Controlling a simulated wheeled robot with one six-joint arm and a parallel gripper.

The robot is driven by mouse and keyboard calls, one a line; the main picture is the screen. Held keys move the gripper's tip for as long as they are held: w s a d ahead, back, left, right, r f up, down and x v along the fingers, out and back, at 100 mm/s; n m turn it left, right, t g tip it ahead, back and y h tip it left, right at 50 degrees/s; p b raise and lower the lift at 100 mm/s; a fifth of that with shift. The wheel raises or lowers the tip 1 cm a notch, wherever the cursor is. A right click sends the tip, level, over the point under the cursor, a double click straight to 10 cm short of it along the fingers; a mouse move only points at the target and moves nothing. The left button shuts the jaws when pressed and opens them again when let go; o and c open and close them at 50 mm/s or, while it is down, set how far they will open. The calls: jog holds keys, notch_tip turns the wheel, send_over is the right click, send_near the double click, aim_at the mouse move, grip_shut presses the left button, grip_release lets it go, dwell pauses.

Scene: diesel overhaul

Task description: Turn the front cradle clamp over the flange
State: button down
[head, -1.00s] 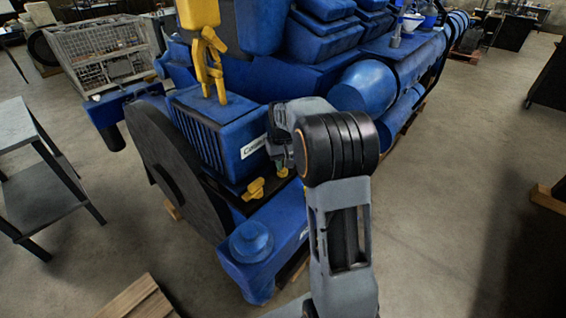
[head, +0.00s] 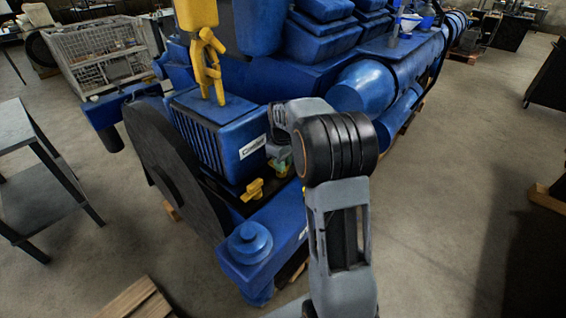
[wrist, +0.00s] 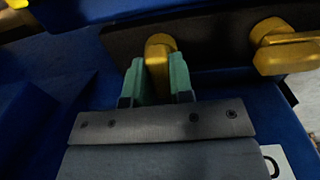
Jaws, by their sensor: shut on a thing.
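My gripper (wrist: 159,82) is shut on a yellow cradle clamp (wrist: 158,58), with its green fingertips on either side of the clamp's handle in the wrist view. The clamp's rounded top lies against a dark strip, which looks like the flange (wrist: 215,50). In the head view my gripper (head: 280,167) is at the lower side of the blue engine block, and it mostly hides the held clamp. A second yellow clamp (wrist: 285,47) sits free to the right in the wrist view; it also shows in the head view (head: 252,190), left of my gripper.
The blue engine (head: 225,130) with its label fills the middle of the head view. A large dark disc (head: 170,165) stands at its left end. A blue round-topped post (head: 249,243) stands in front. A grey table (head: 35,185) is at left. Open floor lies at right.

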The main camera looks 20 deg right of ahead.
jog(key=shift+w+r, duration=0.1)
jog(key=shift+r, duration=0.05)
jog(key=c, duration=1)
grip_release()
notch_tip(320, 180, up, 14)
jog(key=shift+f, duration=0.2)
notch_tip(320, 180, down, 5)
jog(key=s+m, duration=0.2)
jog(key=m, duration=0.1)
jog(key=s+a+t, duration=0.1)
jog(key=s+a, duration=0.2)
jog(key=s, duration=0.3)
jog(key=s+a+f+m+t, duration=0.1)
jog(key=s+a+t, duration=0.1)
jog(key=s+a, duration=0.2)
jog(key=s+a+f+t, duration=0.1)
jog(key=s+a, duration=0.2)
jog(key=s, duration=0.6)
jog(key=shift+s+a+m, duration=0.3)
jog(key=shift+s+m, duration=0.05)
jog(key=shift+m, duration=0.05)
